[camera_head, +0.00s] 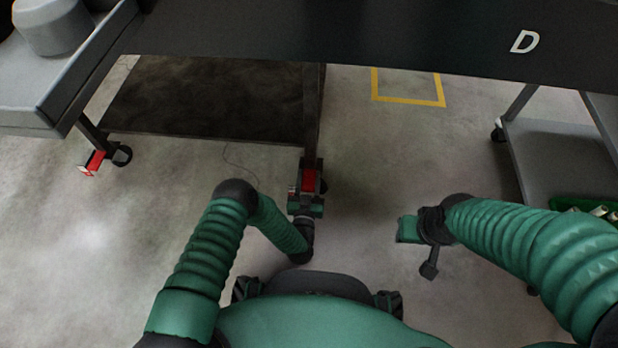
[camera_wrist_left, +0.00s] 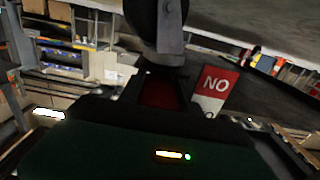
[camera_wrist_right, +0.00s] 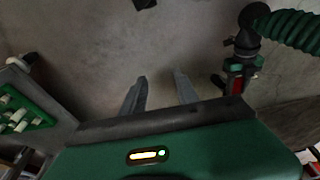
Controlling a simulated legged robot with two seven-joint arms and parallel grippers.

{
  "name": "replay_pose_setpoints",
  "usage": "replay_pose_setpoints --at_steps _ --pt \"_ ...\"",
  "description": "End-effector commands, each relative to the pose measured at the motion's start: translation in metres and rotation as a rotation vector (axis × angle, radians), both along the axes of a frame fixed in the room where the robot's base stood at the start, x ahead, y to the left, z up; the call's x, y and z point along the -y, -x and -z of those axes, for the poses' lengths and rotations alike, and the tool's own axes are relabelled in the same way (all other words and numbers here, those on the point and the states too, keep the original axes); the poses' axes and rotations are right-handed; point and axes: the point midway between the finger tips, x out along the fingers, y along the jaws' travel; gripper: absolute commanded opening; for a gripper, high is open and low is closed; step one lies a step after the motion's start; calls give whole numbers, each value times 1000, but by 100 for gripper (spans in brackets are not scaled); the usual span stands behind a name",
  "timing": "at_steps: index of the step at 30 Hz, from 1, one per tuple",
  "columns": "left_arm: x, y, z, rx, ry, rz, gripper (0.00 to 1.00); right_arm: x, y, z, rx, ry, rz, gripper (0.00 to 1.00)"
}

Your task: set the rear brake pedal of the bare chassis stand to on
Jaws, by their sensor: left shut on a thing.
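The dark stand (camera_head: 380,40) spans the top of the head view. The red brake pedal (camera_head: 309,181) is at the foot of its middle leg, largely hidden by my left gripper (camera_head: 307,192), which is shut on it. In the left wrist view, the dim red pedal (camera_wrist_left: 160,92) lies below the caster wheel (camera_wrist_left: 155,25), behind the gripper body. A red and white plate (camera_wrist_left: 215,84) beside it shows letters that look like "NO" in this view. My right gripper (camera_wrist_right: 160,92) is open and empty above the floor, its two fingers apart.
Another caster with a red pedal (camera_head: 95,161) is at the left leg. A grey cart (camera_head: 560,158) with a green tray (camera_head: 590,207) stands at right. A yellow floor marking (camera_head: 408,101) lies beyond the stand. Floor between my arms is clear.

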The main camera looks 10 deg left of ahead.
Motion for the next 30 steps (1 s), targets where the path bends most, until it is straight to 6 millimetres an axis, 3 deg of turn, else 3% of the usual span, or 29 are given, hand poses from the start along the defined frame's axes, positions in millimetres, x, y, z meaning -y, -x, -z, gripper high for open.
replay_pose_setpoints --at_steps 19,22,26,28,30 --pt "0 1 5 123 0 -1 0 0 0 -2 0 0 0 36" --pt "0 1 5 122 0 -1 0 -1 -2 -3 0 2 -11 26" --pt "0 1 5 122 0 0 0 -14 -29 -3 -11 22 -157 9" --pt "0 1 5 122 0 0 0 -33 -57 -1 -23 40 -326 0" --pt "0 1 5 122 0 0 0 -59 -91 3 -32 52 -541 0"
